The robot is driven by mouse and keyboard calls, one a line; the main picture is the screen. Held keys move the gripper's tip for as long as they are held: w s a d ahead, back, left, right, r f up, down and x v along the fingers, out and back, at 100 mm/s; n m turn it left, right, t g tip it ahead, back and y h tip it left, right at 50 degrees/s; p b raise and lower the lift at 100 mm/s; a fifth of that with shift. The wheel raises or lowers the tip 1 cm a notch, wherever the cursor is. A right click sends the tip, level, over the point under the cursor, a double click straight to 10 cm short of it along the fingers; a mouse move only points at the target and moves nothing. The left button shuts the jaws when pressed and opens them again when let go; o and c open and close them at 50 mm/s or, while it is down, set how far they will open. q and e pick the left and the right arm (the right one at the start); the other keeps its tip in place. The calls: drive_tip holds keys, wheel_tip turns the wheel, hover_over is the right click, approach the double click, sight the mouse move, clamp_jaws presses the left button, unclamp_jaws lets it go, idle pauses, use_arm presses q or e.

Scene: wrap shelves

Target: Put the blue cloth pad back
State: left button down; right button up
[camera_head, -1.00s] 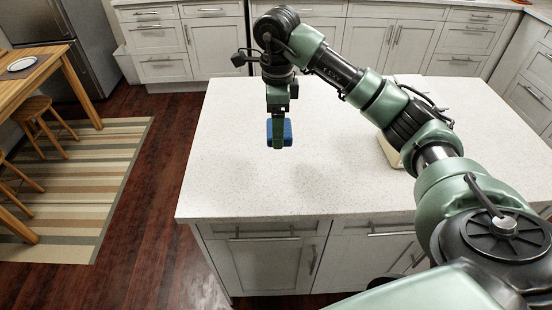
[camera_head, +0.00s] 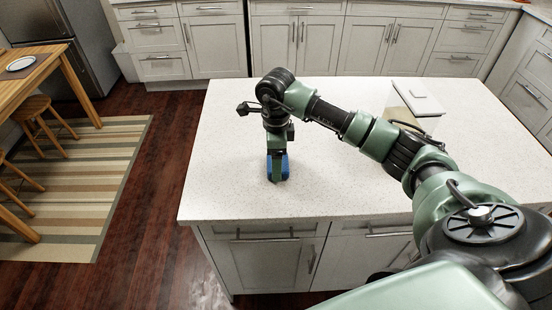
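The blue cloth pad (camera_head: 284,168) is at the left part of the white island countertop, in the grip of my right gripper (camera_head: 277,178). My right arm reaches in from the right and the gripper points down, its green fingers partly covering the pad. The pad is at or very close to the countertop; I cannot tell whether it touches. My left gripper is not in view.
The speckled white countertop (camera_head: 225,140) is clear around the pad. A flat pale object (camera_head: 420,98) lies at the back right, partly behind my arm. A wooden table (camera_head: 35,70) and stools stand at the far left, with cabinets along the back.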

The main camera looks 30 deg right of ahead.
drive_tip(key=shift+f, duration=0.15)
drive_tip(key=o, duration=1.3)
drive_tip(key=shift+r, duration=0.65)
wheel_tip(320, 180, up, 11)
drive_tip(key=b, duration=0.2)
drive_tip(key=shift+b, duration=0.4)
